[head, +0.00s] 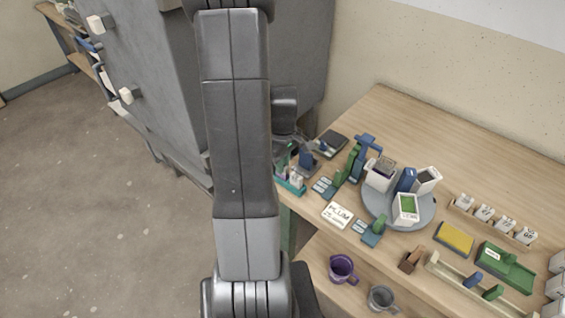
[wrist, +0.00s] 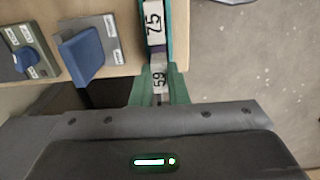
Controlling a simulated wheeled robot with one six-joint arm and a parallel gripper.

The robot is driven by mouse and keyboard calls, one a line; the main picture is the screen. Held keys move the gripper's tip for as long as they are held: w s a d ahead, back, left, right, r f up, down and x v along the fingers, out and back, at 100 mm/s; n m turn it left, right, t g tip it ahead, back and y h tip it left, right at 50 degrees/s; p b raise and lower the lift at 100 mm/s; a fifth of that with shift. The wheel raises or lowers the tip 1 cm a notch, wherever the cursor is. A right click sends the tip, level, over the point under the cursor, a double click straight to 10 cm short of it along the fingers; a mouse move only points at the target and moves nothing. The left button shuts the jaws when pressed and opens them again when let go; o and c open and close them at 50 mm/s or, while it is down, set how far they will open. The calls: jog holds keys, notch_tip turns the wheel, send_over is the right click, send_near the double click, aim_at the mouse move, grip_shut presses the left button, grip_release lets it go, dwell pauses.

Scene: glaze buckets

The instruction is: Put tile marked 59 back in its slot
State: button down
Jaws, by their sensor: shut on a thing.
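The tile marked 59 (wrist: 159,78) is a small white block in the wrist view, just in front of my gripper (wrist: 159,99). My gripper is shut on it; the fingertips are mostly hidden. A white tile marked 75 (wrist: 154,20) is just beyond it, in a narrow teal rack (wrist: 169,30) at the table's edge. I cannot tell whether tile 59 touches the rack. In the head view the teal rack (head: 289,187) holds small pale pieces at the table's left edge. My arm hides most of my gripper there.
A blue block (wrist: 82,55) on a grey base stands left of the rack. A grey turntable (head: 377,211) bears white containers. A wooden rack (head: 480,223) of white marked blocks is at right. A white sign (head: 338,215) lies near the front. Open floor (wrist: 245,60) is right of the rack.

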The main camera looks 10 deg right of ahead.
jog(key=shift+f, duration=0.25)
jog(key=c, duration=1.3)
grip_release()
jog(key=shift+c, duration=0.2)
notch_tip(320, 180, up, 7)
jog(key=p, duration=0.4)
jog(key=shift+p, duration=0.35)
jog(key=shift+f, duration=0.1)
notch_tip(320, 180, down, 7)
jog(key=b, duration=0.5)
jog(key=shift+f, duration=0.1)
jog(key=shift+r, duration=0.4)
